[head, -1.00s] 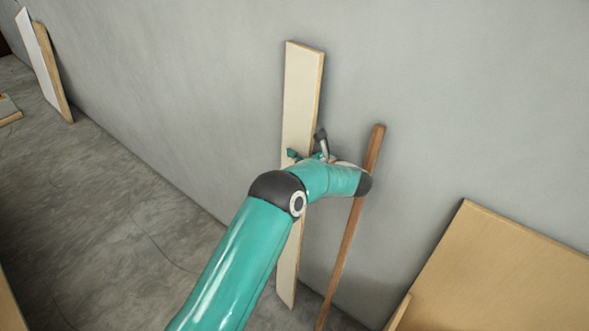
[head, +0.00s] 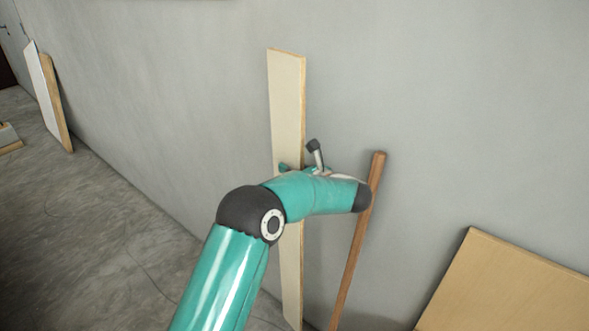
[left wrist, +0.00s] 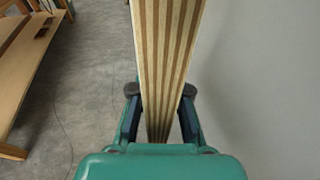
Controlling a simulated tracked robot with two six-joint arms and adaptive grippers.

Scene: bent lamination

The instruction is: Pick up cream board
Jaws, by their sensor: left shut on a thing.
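The cream board (head: 287,105) is a tall, narrow plank standing nearly upright close to the grey wall in the head view. My left gripper (head: 287,169) is at about its mid-height, mostly hidden behind my own wrist and forearm. In the left wrist view, my left gripper (left wrist: 160,108) has a finger on each side of the board, shut on it. The board's striped, layered edge (left wrist: 165,50) faces that camera. The board's lower end reaches the bottom of the head view, so I cannot tell whether it touches the floor. My right gripper is not in view.
A brown wooden pole (head: 355,245) leans on the wall just right of my left wrist. A large tan panel (head: 510,290) is at the lower right. White and tan boards (head: 50,100) lean at the far left. The floor (head: 110,210) left of the board is open.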

